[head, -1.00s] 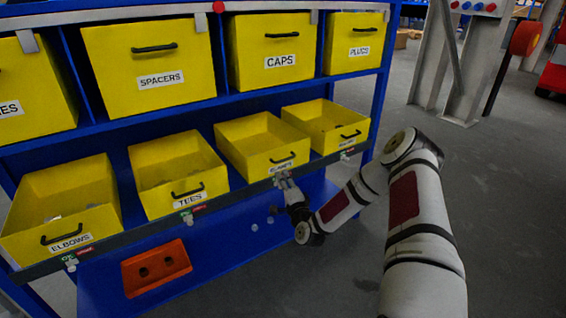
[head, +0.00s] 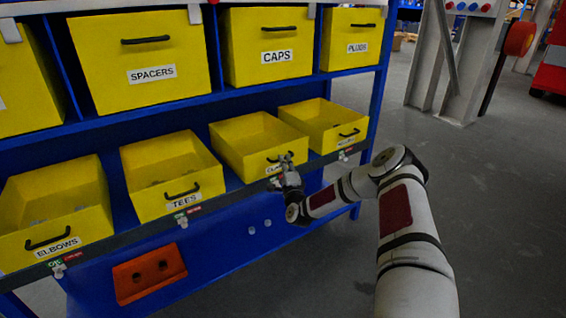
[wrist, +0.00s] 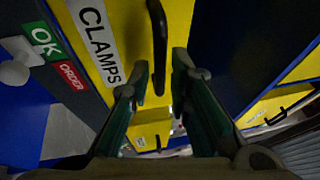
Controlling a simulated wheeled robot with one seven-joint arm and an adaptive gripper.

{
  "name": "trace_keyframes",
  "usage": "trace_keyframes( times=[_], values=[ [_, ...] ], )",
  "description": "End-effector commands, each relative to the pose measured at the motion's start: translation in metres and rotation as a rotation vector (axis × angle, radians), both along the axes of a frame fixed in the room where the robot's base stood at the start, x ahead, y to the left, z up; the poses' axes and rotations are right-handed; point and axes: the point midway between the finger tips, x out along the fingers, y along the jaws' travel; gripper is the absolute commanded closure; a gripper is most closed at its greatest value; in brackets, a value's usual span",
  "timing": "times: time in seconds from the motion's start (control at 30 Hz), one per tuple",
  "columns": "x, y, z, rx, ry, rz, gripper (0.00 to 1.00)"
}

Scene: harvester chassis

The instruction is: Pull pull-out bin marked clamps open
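The yellow clamps bin (head: 243,131) is the third from the left in the lower row of the blue rack. Its label, partly hidden by my gripper in the head view, reads CLAMPS in the wrist view (wrist: 96,40). Its black handle (wrist: 157,40) runs up the wrist view, above the gap between my fingers. My gripper (head: 288,160) is in front of the bin's face by the handle; in the wrist view its two fingers (wrist: 160,75) are apart, with the handle's near end between their tips. I see no finger closed on the handle.
The tees bin (head: 172,178) and elbows bin (head: 50,215) stand to the left, another open bin (head: 325,122) to the right. A dark rail (head: 215,200) with tags and white knobs runs below the bins. An orange tray (head: 149,274) lies lower.

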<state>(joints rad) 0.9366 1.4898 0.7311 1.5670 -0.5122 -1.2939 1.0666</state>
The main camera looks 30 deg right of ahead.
Motion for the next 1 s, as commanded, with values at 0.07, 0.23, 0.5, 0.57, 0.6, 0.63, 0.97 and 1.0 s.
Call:
trace_keyframes(
  times=[0.07, 0.23, 0.5, 0.57, 0.6, 0.63, 0.97, 1.0],
  values=[
    [0.010, -0.003, 0.001, -0.002, -0.002, 0.001, 0.82],
    [0.022, -0.008, 0.004, -0.001, -0.001, 0.001, 0.82],
    [0.024, -0.009, 0.005, 0.000, 0.000, 0.001, 0.82],
    [0.024, -0.009, 0.005, 0.000, 0.000, 0.001, 0.82],
    [0.024, -0.009, 0.005, 0.000, 0.000, 0.001, 0.91],
    [0.024, -0.009, 0.005, 0.000, 0.000, 0.001, 0.98],
    [0.022, -0.009, 0.005, 0.001, 0.000, 0.001, 1.00],
    [0.021, -0.009, 0.005, 0.001, 0.001, 0.001, 1.00]
  ],
)
